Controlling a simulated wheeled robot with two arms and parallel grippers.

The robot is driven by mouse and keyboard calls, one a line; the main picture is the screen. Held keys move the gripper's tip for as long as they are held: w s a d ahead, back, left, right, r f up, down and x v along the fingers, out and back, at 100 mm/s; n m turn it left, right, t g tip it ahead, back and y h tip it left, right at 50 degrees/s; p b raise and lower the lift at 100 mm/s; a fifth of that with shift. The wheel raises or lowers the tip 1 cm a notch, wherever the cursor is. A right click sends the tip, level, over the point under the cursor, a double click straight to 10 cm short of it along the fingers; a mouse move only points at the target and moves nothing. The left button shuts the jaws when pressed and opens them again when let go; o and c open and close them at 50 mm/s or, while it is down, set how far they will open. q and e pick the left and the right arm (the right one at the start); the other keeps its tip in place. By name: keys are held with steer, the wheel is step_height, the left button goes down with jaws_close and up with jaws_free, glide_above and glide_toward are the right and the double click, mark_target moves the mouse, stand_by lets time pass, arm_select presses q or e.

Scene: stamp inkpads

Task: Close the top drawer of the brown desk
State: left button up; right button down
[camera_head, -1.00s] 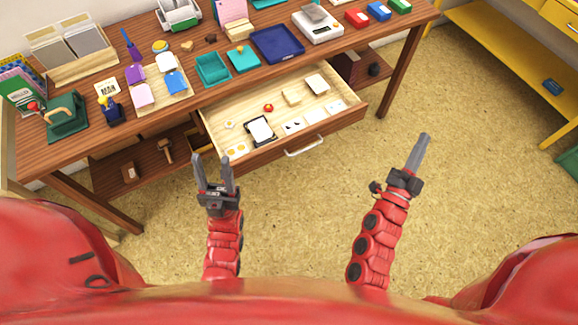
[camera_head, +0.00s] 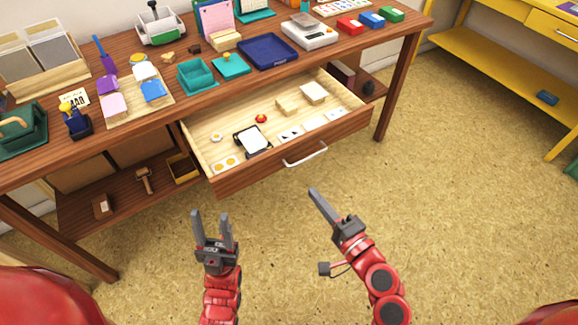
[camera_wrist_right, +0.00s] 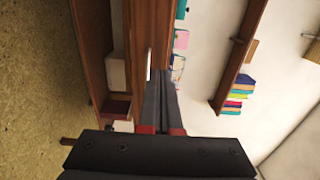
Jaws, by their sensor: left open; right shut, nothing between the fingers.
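The brown desk (camera_head: 395,62) has its top drawer (camera_head: 335,148) pulled out toward me, with a white bar handle (camera_head: 306,155) on its front. The drawer holds a dark stamp pad, a red knob-like item, light blocks and white cards. My right gripper (camera_head: 314,192) is shut and empty, in front of the drawer front below the handle, apart from it in the head view. The right wrist view shows its fingers (camera_wrist_right: 160,100) pointing toward the drawer front and white handle (camera_wrist_right: 149,65). My left gripper (camera_head: 211,216) is open and empty, in front of the drawer's left corner.
The desk top carries a blue tray (camera_head: 268,51), a white scale (camera_head: 310,34), teal boxes (camera_head: 198,76) and colored pads. A lower shelf holds a mallet (camera_head: 144,180) and a yellow box (camera_head: 183,168). A yellow desk (camera_head: 490,60) stands at right. The floor between is clear.

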mark_target(282, 154)
steer(key=b+x, duration=0.1)
steer(key=x, duration=1)
steer(key=shift+w+a, duration=0.3)
steer(key=shift+w, duration=0.2)
